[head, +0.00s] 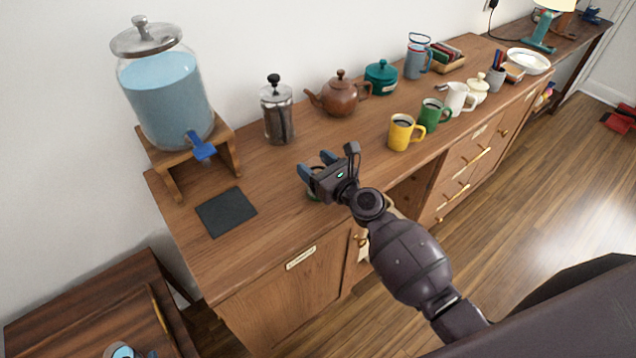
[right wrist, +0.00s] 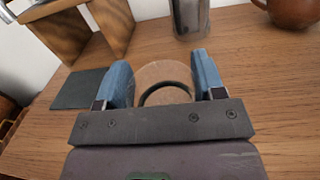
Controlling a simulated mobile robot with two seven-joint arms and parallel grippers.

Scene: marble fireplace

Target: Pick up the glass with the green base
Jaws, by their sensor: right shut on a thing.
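My right gripper (head: 316,166) is low over the front part of the wooden sideboard top, its blue fingers apart around the glass. In the head view the glass with the green base (head: 313,197) is mostly hidden by the gripper, with only a bit of green showing beneath it. In the right wrist view the clear round glass (right wrist: 164,76) with a dark ring is between the two blue fingers (right wrist: 163,70), and I am shut on it. I cannot tell whether its base touches the wood. My left gripper is not in view.
A dark square mat (head: 226,212) and a water dispenser (head: 165,95) on a wooden stand are to the left. A French press (head: 277,112) and brown teapot (head: 339,97) stand behind. A yellow mug (head: 402,133) and green mug (head: 432,116) stand to the right.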

